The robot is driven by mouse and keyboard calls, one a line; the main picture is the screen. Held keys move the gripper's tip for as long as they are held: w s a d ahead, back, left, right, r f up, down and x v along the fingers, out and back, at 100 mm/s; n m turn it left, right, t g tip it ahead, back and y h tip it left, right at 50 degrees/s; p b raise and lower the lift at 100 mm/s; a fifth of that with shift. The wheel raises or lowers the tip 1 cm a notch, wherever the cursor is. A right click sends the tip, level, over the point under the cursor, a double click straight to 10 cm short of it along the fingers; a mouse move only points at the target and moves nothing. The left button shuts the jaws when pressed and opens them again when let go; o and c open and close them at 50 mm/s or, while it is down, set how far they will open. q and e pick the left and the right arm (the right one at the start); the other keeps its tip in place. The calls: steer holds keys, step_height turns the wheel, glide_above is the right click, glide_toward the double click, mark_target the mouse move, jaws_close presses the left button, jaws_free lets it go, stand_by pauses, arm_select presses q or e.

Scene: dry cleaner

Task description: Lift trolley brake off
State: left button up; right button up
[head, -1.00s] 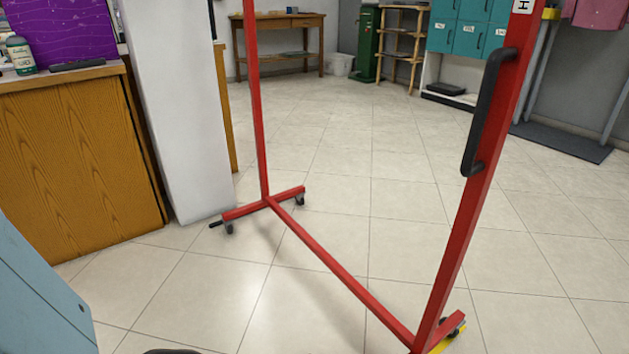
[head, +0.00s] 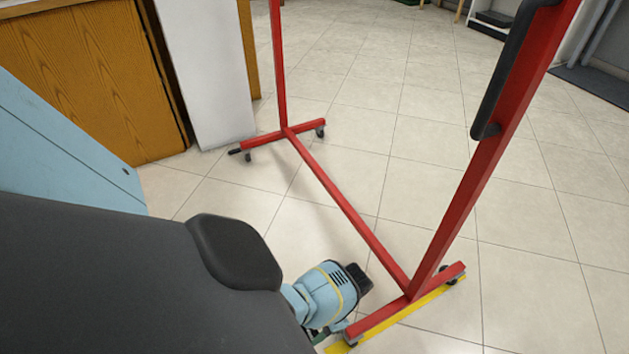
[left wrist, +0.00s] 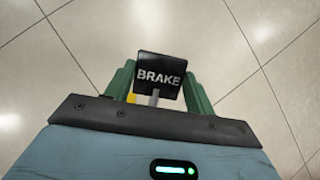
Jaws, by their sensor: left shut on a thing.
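The red trolley frame (head: 345,208) stands on the tiled floor, its near foot bar beside a yellow floor strip (head: 400,318). In the left wrist view, a black pedal marked BRAKE (left wrist: 161,76) sits between the green fingers of my left gripper (left wrist: 158,92). The gripper is shut on this trolley brake. In the head view my left gripper (head: 320,337) is low beside the near end of the foot bar, and its fingertips and the pedal are mostly hidden. My right gripper is not in view.
A black handle (head: 507,72) is fixed to the trolley's near upright. A wooden counter (head: 90,75) and a white pillar (head: 207,75) stand at the left behind the trolley.

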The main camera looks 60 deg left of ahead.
arm_select(q)
steer(key=shift+r+g, duration=0.2)
steer(key=shift+g, duration=0.2)
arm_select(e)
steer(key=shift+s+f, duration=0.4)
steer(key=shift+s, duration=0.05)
arm_select(q)
steer(key=shift+w, duration=0.1)
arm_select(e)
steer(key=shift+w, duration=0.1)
arm_select(q)
steer(key=o, duration=1.4)
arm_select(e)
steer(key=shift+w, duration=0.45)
arm_select(q)
steer(key=shift+w+r, duration=0.1)
